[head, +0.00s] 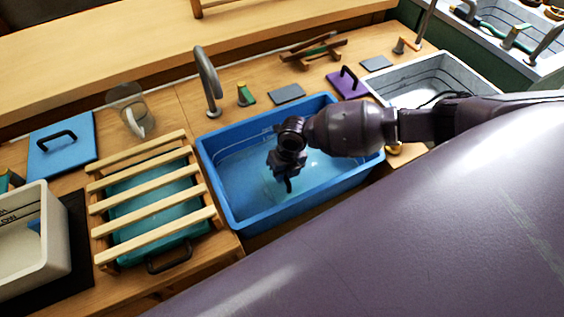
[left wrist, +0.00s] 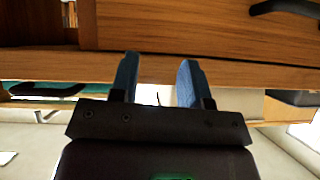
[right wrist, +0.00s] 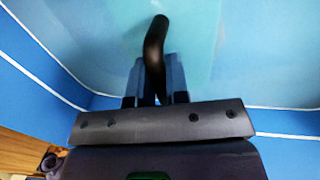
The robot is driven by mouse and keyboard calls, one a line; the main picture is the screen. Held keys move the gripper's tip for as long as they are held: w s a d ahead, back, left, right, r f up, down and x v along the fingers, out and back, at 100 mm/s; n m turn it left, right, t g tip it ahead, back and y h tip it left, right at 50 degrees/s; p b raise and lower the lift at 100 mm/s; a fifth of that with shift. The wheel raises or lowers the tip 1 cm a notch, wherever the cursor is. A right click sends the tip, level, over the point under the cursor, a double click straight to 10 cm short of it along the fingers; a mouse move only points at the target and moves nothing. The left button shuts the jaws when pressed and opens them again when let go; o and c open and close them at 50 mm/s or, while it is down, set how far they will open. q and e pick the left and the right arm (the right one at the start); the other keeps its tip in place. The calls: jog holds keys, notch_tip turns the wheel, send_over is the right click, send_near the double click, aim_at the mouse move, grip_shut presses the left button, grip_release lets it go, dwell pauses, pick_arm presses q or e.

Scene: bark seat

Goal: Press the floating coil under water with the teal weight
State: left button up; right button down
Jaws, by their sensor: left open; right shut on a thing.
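My right gripper (head: 287,182) is low over the blue basin (head: 217,185) of water. In the right wrist view its fingers (right wrist: 155,92) are shut on the dark, curved handle of the teal weight (right wrist: 190,45), whose pale teal, flat body shows through or at the water. In the head view the gripper covers most of the weight. I cannot make out the coil; it may be hidden under the weight. How deep the weight sits is unclear. My left gripper (left wrist: 157,75) is open and empty, facing a wooden front, and is not in the head view.
A slatted wooden rack (head: 150,205) over a teal tub stands left of the basin. A grey faucet (head: 208,85) rises behind it. A glass jug (head: 128,108), a blue lid (head: 62,147) and a purple lid (head: 345,84) lie around. A grey basin (head: 470,75) is at right.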

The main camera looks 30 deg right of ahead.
jog(key=c, duration=0.5)
grip_release()
jog(key=shift+c, duration=0.2)
